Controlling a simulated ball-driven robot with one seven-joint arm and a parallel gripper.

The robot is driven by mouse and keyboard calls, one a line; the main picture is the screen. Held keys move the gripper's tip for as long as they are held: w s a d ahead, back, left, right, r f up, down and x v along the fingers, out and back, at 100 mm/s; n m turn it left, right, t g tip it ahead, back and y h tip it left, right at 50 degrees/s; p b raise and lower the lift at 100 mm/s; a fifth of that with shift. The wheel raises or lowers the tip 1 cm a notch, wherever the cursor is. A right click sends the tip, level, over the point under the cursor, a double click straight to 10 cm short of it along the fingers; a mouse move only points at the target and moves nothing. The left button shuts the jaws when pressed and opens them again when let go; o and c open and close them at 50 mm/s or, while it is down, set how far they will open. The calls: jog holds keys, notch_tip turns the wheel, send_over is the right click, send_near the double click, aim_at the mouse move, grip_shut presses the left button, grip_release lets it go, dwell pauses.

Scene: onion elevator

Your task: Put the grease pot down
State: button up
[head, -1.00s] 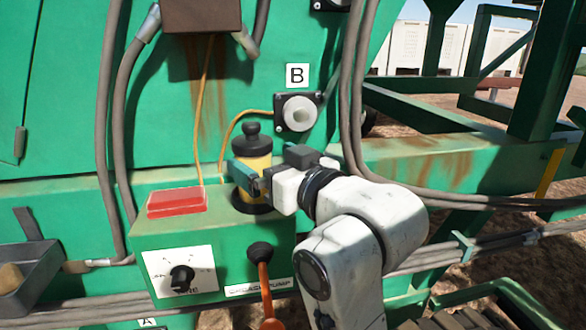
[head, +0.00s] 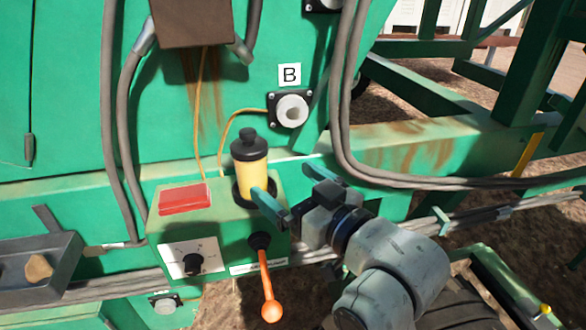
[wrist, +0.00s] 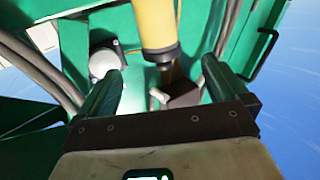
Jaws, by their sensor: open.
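The grease pot (head: 250,170), a yellow cylinder with a black top and knob, stands upright in a dark ring on top of the green pump box (head: 217,222). My gripper (head: 285,188) is open and empty to the right of the pot, its teal fingers apart from each other. In the wrist view the yellow pot (wrist: 157,25) shows beyond the gap between my two fingers (wrist: 163,85), with nothing held between them. The exact distance from the fingertips to the pot is hard to tell.
A red button (head: 184,198), a dial (head: 193,262) and an orange-knobbed lever (head: 267,285) are on the box. A socket (head: 291,111) marked B is behind. Grey hoses (head: 345,120) hang at right. A metal tray (head: 35,270) holding a tan lump is at left.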

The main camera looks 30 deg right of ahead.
jog(key=shift+s, duration=0.2)
jog(key=s+d+f+m+g+h, duration=0.15)
jog(key=s+f+g, duration=0.3)
jog(key=f, duration=0.65)
jog(key=s+d+f+g+h, duration=0.15)
jog(key=s+f+g, duration=0.3)
jog(key=f, duration=0.75)
jog(key=s+d+f+g, duration=0.1)
jog(key=s+f+g, duration=0.3)
jog(key=s, duration=0.5)
jog(key=s+d+f+m+g, duration=0.1)
jog(key=s+f+g, duration=0.3)
jog(key=s+f, duration=0.4)
jog(key=shift+s+d, duration=0.35)
jog(key=shift+d, duration=0.35)
